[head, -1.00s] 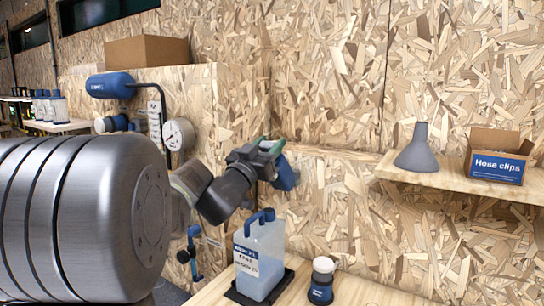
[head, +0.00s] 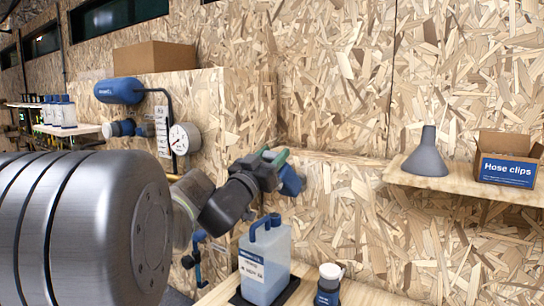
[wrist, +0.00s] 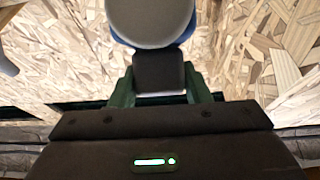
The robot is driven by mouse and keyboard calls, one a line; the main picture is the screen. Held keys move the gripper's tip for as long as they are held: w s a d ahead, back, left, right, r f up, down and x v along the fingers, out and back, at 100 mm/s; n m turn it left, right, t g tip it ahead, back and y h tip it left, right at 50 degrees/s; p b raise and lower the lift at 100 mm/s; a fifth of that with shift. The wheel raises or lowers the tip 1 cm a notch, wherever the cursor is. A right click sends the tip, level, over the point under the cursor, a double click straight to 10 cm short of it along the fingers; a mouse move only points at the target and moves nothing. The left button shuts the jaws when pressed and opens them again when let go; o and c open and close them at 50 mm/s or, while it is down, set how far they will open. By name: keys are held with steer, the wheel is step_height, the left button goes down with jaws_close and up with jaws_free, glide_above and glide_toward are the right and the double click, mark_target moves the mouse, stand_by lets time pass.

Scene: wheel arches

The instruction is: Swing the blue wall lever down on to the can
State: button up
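The can (head: 266,270) is a pale translucent jug with a blue cap and handle and a white label. It stands upright on a dark mat on the bench. The blue wall lever (head: 291,181) shows as a short blue piece at the wall corner, above the can and apart from it. My gripper (head: 274,157), with green fingers, is at the lever. In the wrist view, the green fingers lie along both sides of a dark block (wrist: 159,72) and appear shut on it. Beyond it is a round grey face (wrist: 150,18) with a blue edge. The lever's wall mount is hidden.
A small white-capped bottle (head: 328,285) stands right of the can. A shelf (head: 390,174) holds a grey funnel (head: 427,155) and a hose clips box (head: 507,160). A gauge (head: 184,138) and blue cylinder (head: 118,91) are on the left wall.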

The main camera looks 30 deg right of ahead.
steer(key=o, duration=0.3)
steer(key=shift+o, duration=0.2)
steer(key=shift+a, duration=0.1)
steer(key=b+v, duration=0.1)
steer(key=v, duration=1.2)
steer(key=shift+s+a, duration=0.25)
steer(key=shift+f, duration=0.1)
